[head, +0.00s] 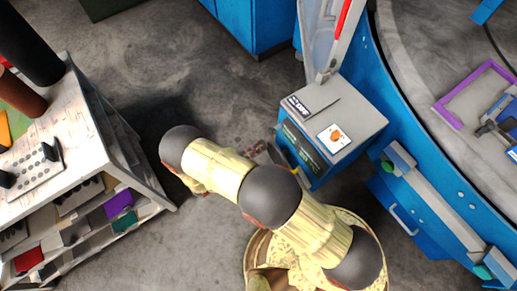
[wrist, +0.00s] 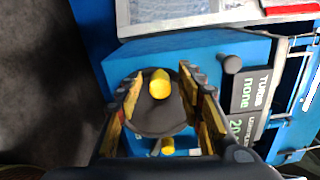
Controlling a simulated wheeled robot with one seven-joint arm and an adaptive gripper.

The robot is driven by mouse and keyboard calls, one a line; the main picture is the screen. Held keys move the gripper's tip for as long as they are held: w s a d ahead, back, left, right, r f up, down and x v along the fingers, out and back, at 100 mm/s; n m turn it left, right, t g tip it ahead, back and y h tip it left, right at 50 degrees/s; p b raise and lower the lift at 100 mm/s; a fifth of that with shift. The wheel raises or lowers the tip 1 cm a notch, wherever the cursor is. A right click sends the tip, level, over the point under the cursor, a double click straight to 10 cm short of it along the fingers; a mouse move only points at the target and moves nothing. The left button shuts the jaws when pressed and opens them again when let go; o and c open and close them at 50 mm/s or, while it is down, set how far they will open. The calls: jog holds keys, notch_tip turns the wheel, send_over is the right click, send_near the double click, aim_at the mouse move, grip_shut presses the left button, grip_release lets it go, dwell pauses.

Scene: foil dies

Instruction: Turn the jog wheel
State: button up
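The jog wheel (wrist: 150,122) is a dark round disc on the blue front of a console, in the middle of the wrist view. A yellow knob (wrist: 159,84) stands out from its upper part. My gripper (wrist: 161,76) is open, with one finger on each side of the wheel and knob. Gaps show between the knob and both fingers; whether the fingers touch the wheel's rim I cannot tell. In the head view my gripper (head: 268,153) is at the console's front left side, and the wheel is hidden by my arm.
The console (head: 355,112) has a grey top with cards on it. Dark display panels (wrist: 248,92) and a small dark knob (wrist: 231,64) are right of the wheel. A cluttered white shelf (head: 85,150) stands at left. A large blue round machine (head: 405,100) is at right. Grey floor lies between.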

jog(key=v, duration=1.2)
dwell(1.2)
